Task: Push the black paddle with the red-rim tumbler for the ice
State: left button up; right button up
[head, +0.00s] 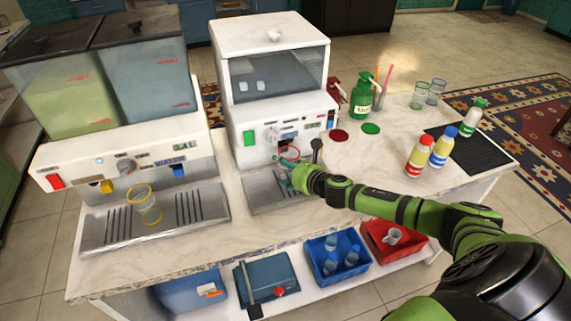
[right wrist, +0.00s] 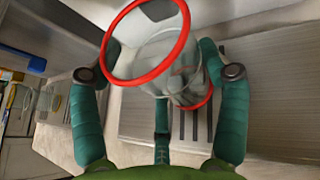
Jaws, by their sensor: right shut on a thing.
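The clear red-rim tumbler (head: 289,154) is in my right gripper (head: 287,180), in front of the white ice machine (head: 253,150) and above its metal drip tray (head: 262,203). A dark piece (right wrist: 158,10), perhaps the black paddle, shows through the rim's opening. Contact between paddle and tumbler cannot be made out. My left gripper is out of view.
A drink machine (head: 120,165) with a yellow-rim tumbler (head: 148,211) on its tray stands left. A green bottle (head: 362,97), red and green discs, several capped bottles (head: 440,147) and clear glasses (head: 419,94) stand right. Blue (head: 313,247) and red bins sit below.

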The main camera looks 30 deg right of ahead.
aim_at(286, 174)
jog(key=shift+s+a, duration=0.2)
jog(key=shift+s, duration=0.6)
jog(key=shift+s+a, duration=0.15)
jog(key=shift+s, duration=0.6)
jog(key=s, duration=0.3)
jog(key=s+a+p, duration=0.1)
jog(key=s, duration=0.1)
jog(key=s+a, duration=0.1)
jog(key=s, duration=0.2)
jog(key=shift+s+p, duration=0.3)
jog(key=shift+s+a, duration=0.15)
jog(key=shift+s, duration=0.45)
